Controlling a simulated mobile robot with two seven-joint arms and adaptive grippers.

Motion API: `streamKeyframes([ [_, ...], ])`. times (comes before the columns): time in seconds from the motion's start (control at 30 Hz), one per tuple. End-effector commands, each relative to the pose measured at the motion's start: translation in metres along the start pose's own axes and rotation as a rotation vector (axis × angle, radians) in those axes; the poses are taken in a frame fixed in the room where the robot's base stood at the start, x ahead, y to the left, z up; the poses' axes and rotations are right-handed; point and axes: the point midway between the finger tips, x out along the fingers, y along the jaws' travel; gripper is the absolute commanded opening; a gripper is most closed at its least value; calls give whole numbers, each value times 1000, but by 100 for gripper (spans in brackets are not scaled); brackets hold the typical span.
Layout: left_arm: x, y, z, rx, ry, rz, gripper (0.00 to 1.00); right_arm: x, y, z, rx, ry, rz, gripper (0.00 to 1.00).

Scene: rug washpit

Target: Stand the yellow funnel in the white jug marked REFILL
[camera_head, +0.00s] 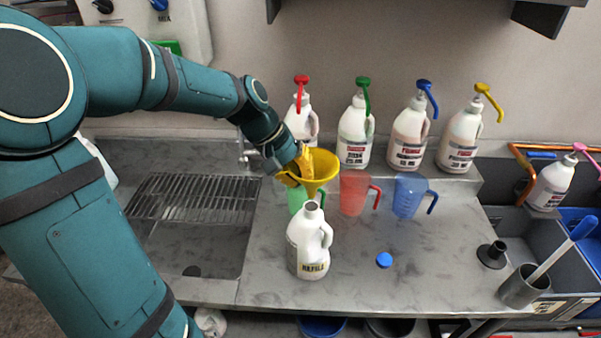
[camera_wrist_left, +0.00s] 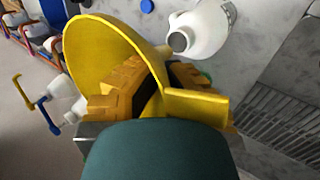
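The yellow funnel (camera_head: 326,172) is in my left gripper (camera_head: 300,167), wide mouth up, above the worktop. The wrist view shows the funnel (camera_wrist_left: 105,50) between the orange finger pads of the left gripper (camera_wrist_left: 160,85), which are shut on it. The white jug marked REFILL (camera_head: 310,248) stands upright on the worktop with its neck open, just below and in front of the funnel. In the wrist view the jug (camera_wrist_left: 210,28) is beside the funnel, its open mouth showing. I cannot tell the exact gap between spout and jug mouth. My right gripper is not in view.
A green jug (camera_head: 297,198), a red jug (camera_head: 354,192) and a blue jug (camera_head: 410,195) stand close behind. A blue cap (camera_head: 384,260) lies to the right. Several pump bottles (camera_head: 409,138) line the back shelf. A sink with a rack (camera_head: 195,195) is left. The front right worktop is mostly clear.

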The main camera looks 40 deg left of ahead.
Motion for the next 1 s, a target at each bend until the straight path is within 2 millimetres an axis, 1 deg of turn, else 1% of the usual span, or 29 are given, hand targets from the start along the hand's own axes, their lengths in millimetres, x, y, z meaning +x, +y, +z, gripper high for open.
streamKeyframes([
  [0.1, 8, -5, 0, -1, 0, 0, 0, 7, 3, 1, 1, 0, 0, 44],
  [1.0, 49, -28, 1, 1, 0, 0, 0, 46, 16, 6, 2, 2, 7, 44],
])
